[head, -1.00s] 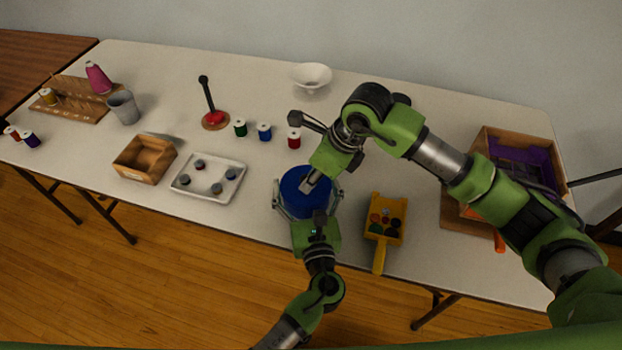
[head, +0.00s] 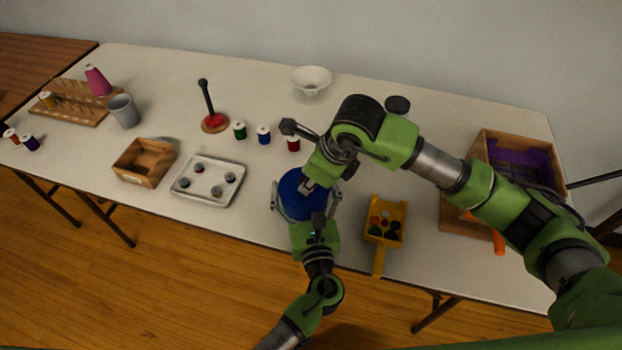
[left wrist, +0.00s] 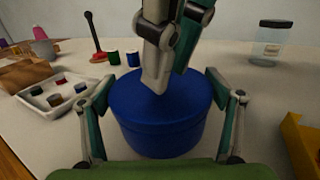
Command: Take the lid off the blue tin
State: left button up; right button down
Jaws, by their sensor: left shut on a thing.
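The blue tin (head: 296,206) stands upright near the table's front edge; it also shows in the left wrist view (left wrist: 160,138). Its round blue lid (left wrist: 140,100) sits on top, with no visible gap below it. My left gripper (head: 307,200) reaches in from the front, its fingers on both sides of the tin and shut on it. My right gripper (left wrist: 165,85) comes down from above with its fingertips at the middle of the lid. Those fingers hide the lid's centre, so I cannot tell whether they hold anything.
A yellow scoop-shaped tray (head: 380,240) lies right of the tin. A white tray (head: 184,198) and a wooden box (head: 130,172) stand left. Green (head: 240,130), blue (head: 263,134) and red (head: 293,144) spools stand behind. A wooden crate (head: 482,160) is far right.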

pick_arm(q)
jog(key=shift+s+a+f, duration=0.15)
jog(key=shift+a+f, duration=0.25)
jog(key=shift+f, duration=0.4)
pick_arm(e)
jog(key=shift+w+r, duration=0.35)
jog(key=shift+r, duration=0.15)
jog(key=shift+r+y, duration=0.25)
jog(key=shift+y, duration=0.05)
pick_arm(q)
jog(key=shift+d+r, duration=0.1)
jog(key=shift+d, duration=0.05)
pick_arm(e)
jog(key=shift+s+r+g, duration=0.1)
jog(key=shift+s+g, duration=0.05)
jog(key=shift+g, duration=0.35)
pick_arm(q)
jog(key=shift+d, duration=0.1)
jog(key=shift+d+r, duration=0.1)
pick_arm(e)
jog(key=c, duration=2.4)
grip_release()
jog(key=shift+o, duration=0.2)
pick_arm(q)
jog(key=shift+r, duration=0.15)
pick_arm(e)
jog(key=v, duration=1.2)
jog(key=shift+d, duration=0.15)
